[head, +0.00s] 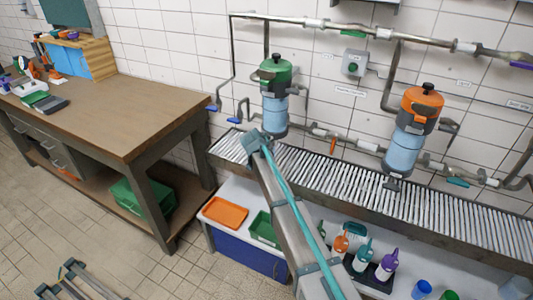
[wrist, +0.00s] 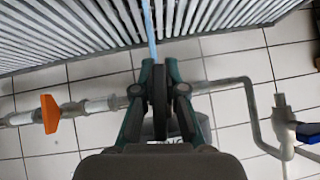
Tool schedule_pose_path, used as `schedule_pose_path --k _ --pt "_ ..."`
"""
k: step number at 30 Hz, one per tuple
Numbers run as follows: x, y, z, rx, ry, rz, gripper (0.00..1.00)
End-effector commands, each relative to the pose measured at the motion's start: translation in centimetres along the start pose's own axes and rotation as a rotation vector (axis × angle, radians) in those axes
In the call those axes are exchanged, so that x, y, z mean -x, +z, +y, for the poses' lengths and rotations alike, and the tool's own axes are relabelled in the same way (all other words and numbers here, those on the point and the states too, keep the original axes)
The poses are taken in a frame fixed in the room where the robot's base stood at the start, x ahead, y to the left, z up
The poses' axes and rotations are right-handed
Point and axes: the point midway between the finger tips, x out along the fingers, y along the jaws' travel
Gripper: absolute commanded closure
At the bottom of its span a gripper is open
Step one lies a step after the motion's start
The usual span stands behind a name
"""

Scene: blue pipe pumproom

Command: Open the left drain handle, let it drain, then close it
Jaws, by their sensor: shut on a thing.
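The left filter (head: 275,95) has a green cap and a light-blue body, and stands upright on the wall above the slatted trough. My arm reaches up to just below and in front of it in the head view, hiding its lower end. In the wrist view, my gripper (wrist: 160,88) is shut on a dark part between its fingers, which I take to be the left drain handle; its shape and angle are mostly hidden. A thin light-blue streak (wrist: 150,30), looking like running water, extends from the fingers to the trough slats (wrist: 90,35).
The right filter (head: 408,135) has an orange cap. A wall pipe with an orange lever (wrist: 50,113) and a blue lever (wrist: 307,132) flanks my gripper. Bottles (head: 362,255) and an orange tray (head: 225,212) sit below the trough. A workbench (head: 120,115) stands left.

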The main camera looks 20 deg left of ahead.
Motion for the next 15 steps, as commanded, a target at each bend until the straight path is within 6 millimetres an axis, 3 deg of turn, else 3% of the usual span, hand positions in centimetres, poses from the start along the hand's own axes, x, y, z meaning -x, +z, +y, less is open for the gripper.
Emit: schedule_pose_path --k 15 --pt "-0.02 0.08 0.27 0.127 0.125 -0.002 1.00"
